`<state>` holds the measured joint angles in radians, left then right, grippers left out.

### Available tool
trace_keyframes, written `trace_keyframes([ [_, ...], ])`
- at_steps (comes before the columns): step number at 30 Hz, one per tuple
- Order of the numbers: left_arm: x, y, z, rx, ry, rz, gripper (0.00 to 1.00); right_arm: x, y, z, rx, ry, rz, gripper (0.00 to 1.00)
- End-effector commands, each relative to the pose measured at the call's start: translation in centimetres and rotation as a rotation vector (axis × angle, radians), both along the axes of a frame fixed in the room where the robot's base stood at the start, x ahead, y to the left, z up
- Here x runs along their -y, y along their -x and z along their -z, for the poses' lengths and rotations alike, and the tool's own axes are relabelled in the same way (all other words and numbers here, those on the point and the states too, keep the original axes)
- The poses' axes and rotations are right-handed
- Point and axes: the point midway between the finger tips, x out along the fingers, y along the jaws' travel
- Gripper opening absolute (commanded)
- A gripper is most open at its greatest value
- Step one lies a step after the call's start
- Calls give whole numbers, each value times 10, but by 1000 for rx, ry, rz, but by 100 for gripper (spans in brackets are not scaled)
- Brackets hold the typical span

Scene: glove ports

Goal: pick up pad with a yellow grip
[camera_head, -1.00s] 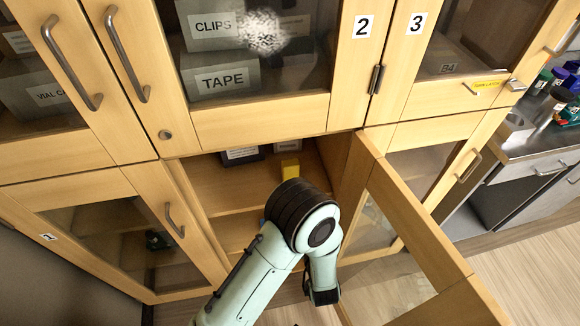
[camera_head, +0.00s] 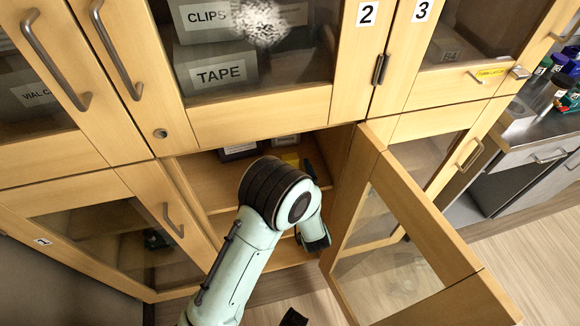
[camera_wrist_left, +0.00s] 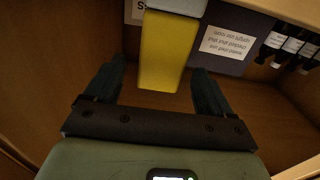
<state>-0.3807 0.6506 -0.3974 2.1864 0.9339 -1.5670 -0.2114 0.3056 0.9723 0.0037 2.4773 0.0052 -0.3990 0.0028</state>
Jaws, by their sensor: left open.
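The pad's yellow grip (camera_wrist_left: 167,50) stands out as a yellow block in the left wrist view. A pale grey part (camera_wrist_left: 180,5) adjoins its far end at the picture's top edge. My left gripper (camera_wrist_left: 158,68) is open, with one dark finger on each side of the grip, gaps showing on both sides. It is not closed on it. In the head view my arm hides its fingers. My right gripper cannot be made out.
The lower cabinet's open door (camera_head: 375,190) stands to the right of my arm. A dark labelled box (camera_wrist_left: 232,40) and several dark bottles (camera_wrist_left: 290,42) sit beyond the grip. Cabinet walls bound both sides. Bare shelf (camera_wrist_left: 260,105) lies right of the gripper.

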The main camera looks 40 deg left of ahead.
Motion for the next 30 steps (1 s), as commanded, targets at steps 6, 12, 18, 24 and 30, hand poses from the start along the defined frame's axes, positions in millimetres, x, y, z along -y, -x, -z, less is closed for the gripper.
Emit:
trace_keyframes([
  [6,-23,-17,0,-1,-1,-1,83,0,0,-1,-2,0,-1,35],
  [12,-25,-19,0,-1,0,1,83,0,1,-1,-2,0,-1,35],
  [18,-25,-19,0,-1,0,1,41,0,1,-1,-2,0,-1,35],
  [24,-25,-19,0,-1,1,1,27,0,1,-1,-2,0,-1,35],
  [30,-25,-19,-7,2,1,0,27,0,1,-2,-3,0,-1,35],
])
